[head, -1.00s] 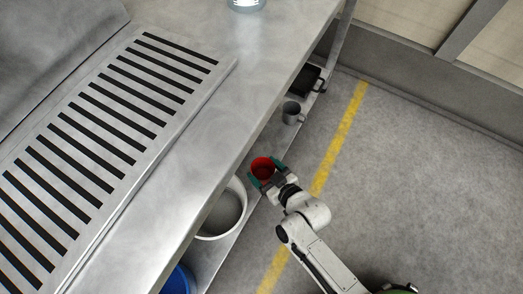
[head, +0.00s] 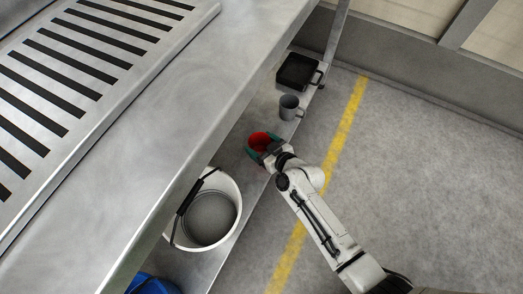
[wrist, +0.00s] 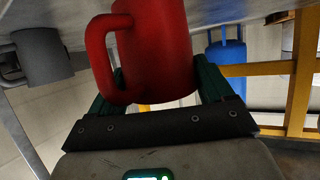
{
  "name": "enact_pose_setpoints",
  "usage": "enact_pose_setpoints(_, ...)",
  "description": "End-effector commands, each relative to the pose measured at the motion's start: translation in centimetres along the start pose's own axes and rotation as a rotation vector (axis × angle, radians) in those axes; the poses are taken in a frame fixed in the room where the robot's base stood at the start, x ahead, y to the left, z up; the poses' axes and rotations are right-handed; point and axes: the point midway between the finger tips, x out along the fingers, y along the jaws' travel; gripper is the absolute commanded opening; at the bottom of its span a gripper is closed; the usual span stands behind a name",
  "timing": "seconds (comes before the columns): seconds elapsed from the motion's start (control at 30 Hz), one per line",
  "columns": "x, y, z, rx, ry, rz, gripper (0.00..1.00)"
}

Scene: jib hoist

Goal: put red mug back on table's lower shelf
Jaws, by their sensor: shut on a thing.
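The red mug (head: 259,142) is held in my gripper (head: 265,150) over the front part of the table's lower shelf (head: 262,184), under the tabletop's edge. In the wrist view the red mug (wrist: 160,50) fills the middle, its handle to the left, between the green fingers of my gripper (wrist: 155,90). The fingers are shut on its body. Whether the mug's base touches the shelf cannot be told. The metal table (head: 190,110) overhangs the shelf and hides its back part.
On the shelf, a grey mug (head: 290,108) and a black box-like thing (head: 296,71) stand beyond the red mug. A white bucket (head: 232,190) and a blue container (head: 152,285) stand nearer. Bare shelf lies between the bucket and the grey mug. Open floor lies right.

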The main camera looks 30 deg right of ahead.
Motion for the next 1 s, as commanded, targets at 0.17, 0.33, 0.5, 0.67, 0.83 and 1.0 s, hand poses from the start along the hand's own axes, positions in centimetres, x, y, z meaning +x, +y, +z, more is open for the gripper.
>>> enact_pose_setpoints(0.17,0.8,-0.1,2.2,0.000,-0.001,-0.001,0.38)
enact_pose_setpoints(0.33,0.8,-0.1,2.1,-0.001,-0.001,0.000,0.38)
enact_pose_setpoints(0.5,0.8,-0.1,2.3,-0.001,-0.001,0.000,0.38)
enact_pose_setpoints(0.67,0.9,-0.1,2.4,0.000,-0.002,-0.001,0.86)
enact_pose_setpoints(0.83,0.8,-0.1,2.4,0.000,-0.002,-0.001,1.00)
enact_pose_setpoints(1.0,0.8,-0.1,2.4,0.000,-0.002,-0.001,1.00)
